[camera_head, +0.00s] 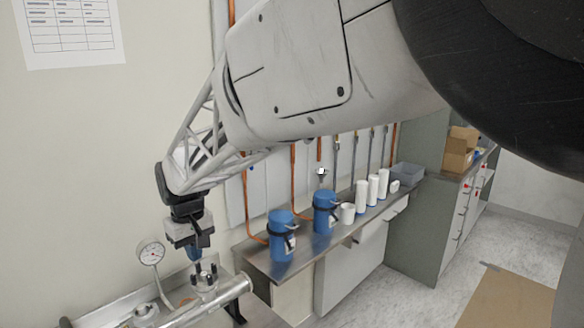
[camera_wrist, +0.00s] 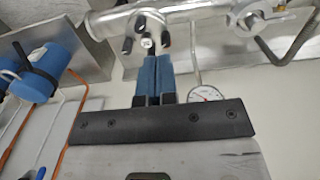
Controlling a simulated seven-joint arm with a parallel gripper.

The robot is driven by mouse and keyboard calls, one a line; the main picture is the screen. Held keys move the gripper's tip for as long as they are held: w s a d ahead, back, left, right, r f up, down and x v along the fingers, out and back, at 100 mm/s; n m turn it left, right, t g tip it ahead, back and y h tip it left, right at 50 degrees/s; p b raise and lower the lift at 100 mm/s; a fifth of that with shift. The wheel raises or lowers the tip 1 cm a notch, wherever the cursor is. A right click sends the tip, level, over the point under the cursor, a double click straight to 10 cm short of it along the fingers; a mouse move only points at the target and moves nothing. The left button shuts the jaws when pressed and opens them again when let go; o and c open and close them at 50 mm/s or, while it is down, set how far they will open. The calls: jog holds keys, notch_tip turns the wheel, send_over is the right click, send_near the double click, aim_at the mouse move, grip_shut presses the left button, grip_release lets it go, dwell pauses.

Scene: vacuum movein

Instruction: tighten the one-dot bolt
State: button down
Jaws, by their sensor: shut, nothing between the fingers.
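My gripper (camera_head: 194,256) points down just above a metal flange (camera_head: 204,285) on a pipe at the lower left of the head view. Its blue fingers are closed together with nothing between them; they also show in the wrist view (camera_wrist: 153,58). The flange (camera_wrist: 150,27) there carries several dark-capped bolts (camera_wrist: 128,45) around its rim, and a small pale metal end (camera_wrist: 147,43) shows near the fingertips. I cannot make out any dot marks, so I cannot tell which is the one-dot bolt. Contact between fingertips and flange is unclear.
A round gauge (camera_head: 151,253) stands left of my gripper. Another pipe fitting (camera_head: 145,312) is at the lower left. Blue canisters (camera_head: 282,240) and white cylinders (camera_head: 361,195) stand on the metal shelf (camera_head: 262,258) to the right, below copper pipes (camera_head: 248,205).

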jog(key=shift+f, duration=0.15)
send_over(201, 289)
jog(key=shift+w+a+f, duration=0.1)
jog(key=shift+a+f, duration=0.05)
jog(key=shift+f, duration=3.7)
jog(key=shift+s+a, duration=0.2)
jog(key=shift+s, duration=0.2)
jog(key=shift+s+d, duration=0.25)
jog(key=shift+s, duration=0.05)
jog(key=shift+r, duration=0.15)
notch_tip(201, 289, up, 7)
jog(key=shift+w, duration=0.15)
